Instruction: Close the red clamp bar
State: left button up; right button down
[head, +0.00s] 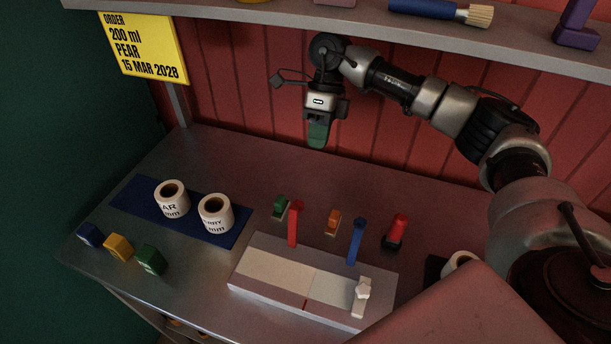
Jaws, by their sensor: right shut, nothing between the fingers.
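The red clamp bar (293,225) stands raised and nearly upright at the back edge of the pale grey block (246,286) on the bench. A similar blue bar (357,242) stands raised farther right on the same block. A short white lever (361,297) is at the block's right end. My right gripper (318,138) points down, shut and empty, with green fingers. It hangs in front of the red wall, above and apart from the red clamp bar. My left gripper is out of view.
Small green (281,208), orange (332,222) and red (396,232) objects stand behind the block. Two label rolls (215,214) sit on a blue mat (133,190) at left, near blue, yellow and green blocks (152,260). A shelf (240,18) runs above. The back left bench is clear.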

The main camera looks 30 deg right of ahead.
aim_at(295, 224)
jog(key=s+a+f+p, duration=0.5)
jog(key=s+a+f, duration=0.1)
jog(key=f, duration=0.1)
jog(key=shift+f+p, duration=0.2)
jog(key=shift+p, duration=0.15)
jog(key=shift+w, duration=0.1)
jog(key=shift+a, duration=0.1)
